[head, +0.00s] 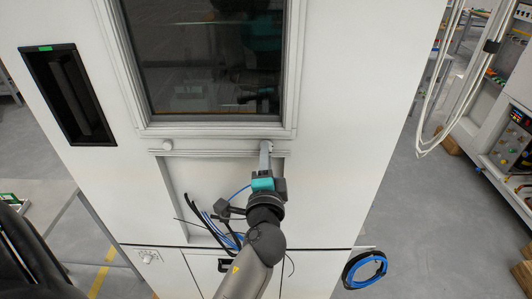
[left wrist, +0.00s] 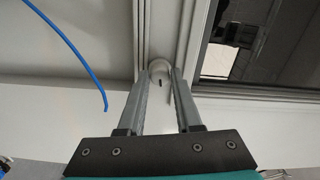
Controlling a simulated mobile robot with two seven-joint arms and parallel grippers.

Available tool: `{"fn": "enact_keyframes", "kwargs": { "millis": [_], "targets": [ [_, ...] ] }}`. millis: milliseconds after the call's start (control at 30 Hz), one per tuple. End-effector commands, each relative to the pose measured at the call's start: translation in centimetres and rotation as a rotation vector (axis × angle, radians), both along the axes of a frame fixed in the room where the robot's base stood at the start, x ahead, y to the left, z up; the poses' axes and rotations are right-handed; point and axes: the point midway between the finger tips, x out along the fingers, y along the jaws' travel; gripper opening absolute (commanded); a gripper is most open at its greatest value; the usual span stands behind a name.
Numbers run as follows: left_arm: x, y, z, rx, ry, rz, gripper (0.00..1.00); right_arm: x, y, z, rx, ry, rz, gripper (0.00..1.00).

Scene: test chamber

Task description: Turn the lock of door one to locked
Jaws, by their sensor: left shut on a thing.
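The white chamber door (head: 220,135) has a dark window and two small round light lock knobs along its lower frame. The left knob (head: 167,145) stands free. My left gripper (head: 265,152) reaches up to the right knob at the window's lower right corner and mostly covers it in the head view. In the left wrist view this lock knob (left wrist: 160,68) sits between the tips of my left gripper (left wrist: 161,78), which is shut on it. A short dark mark shows on the knob. I cannot read any door number. My right gripper is not in view.
A recessed black handle (head: 68,95) is at the left of the chamber. Blue and black cables hang beside my left wrist; a blue cable (left wrist: 80,55) also shows in the wrist view. A coiled blue hose (head: 366,270) hangs at lower right.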

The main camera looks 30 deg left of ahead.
Motion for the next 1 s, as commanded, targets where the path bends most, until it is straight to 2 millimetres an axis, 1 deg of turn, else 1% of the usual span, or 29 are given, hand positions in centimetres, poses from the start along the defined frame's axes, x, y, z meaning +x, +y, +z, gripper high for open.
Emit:
{"fn": "enact_keyframes", "kwargs": {
  "millis": [33, 333, 900, 933, 1000],
  "targets": [
    [0.07, -0.04, 0.33, 0.029, 0.012, -0.002, 0.00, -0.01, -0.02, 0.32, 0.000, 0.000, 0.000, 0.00],
    [0.07, -0.04, 0.27, 0.132, 0.075, -0.002, 0.00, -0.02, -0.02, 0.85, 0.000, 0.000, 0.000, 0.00],
    [0.07, -0.02, 0.20, 0.159, 0.092, -0.001, 0.00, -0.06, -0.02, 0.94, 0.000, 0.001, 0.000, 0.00],
    [0.07, -0.02, 0.21, 0.159, 0.092, -0.001, 0.34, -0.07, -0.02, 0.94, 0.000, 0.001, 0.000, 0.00],
    [0.07, -0.01, 0.21, 0.159, 0.092, -0.001, 0.42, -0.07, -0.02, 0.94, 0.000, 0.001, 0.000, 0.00]
  ]
}}
